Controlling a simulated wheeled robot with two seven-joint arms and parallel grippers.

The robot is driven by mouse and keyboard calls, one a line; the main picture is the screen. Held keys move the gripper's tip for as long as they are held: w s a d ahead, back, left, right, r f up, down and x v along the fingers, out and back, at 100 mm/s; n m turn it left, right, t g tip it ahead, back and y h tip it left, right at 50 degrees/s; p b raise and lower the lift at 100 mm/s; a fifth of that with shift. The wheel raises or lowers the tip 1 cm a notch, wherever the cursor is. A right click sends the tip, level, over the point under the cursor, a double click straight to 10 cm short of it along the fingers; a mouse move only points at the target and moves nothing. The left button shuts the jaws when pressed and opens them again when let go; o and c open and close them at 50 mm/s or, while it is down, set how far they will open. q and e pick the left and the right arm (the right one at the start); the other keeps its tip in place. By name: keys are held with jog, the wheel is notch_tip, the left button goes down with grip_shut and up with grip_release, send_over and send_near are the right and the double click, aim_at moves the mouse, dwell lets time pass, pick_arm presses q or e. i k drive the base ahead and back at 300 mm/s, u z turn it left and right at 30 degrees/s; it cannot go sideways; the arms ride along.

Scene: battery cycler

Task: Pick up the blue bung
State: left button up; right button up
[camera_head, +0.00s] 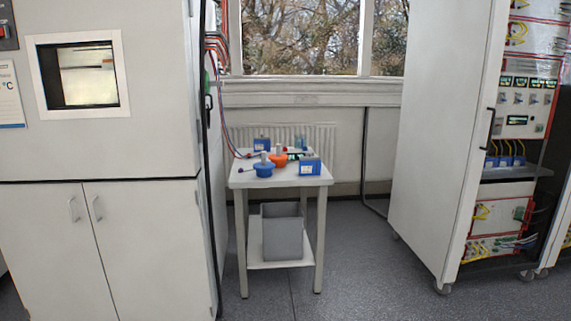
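A round blue piece (264,169) with a pale upright part on top sits on the small white table (305,181), near its front left. It looks like the blue bung, but it is small in this view. A similar orange piece (279,160) stands just behind and to its right. Neither of my grippers is in view, and nothing is seen touching the blue piece.
Blue boxes (310,168) stand on the table's right and back. A grey bin (283,238) is on its lower shelf. A large cabinet (100,230) stands left, a tall rack (438,130) right. The floor (365,265) between table and rack is clear.

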aim_at(263, 169)
jog(key=i, duration=2.3)
jog(key=u, duration=0.6)
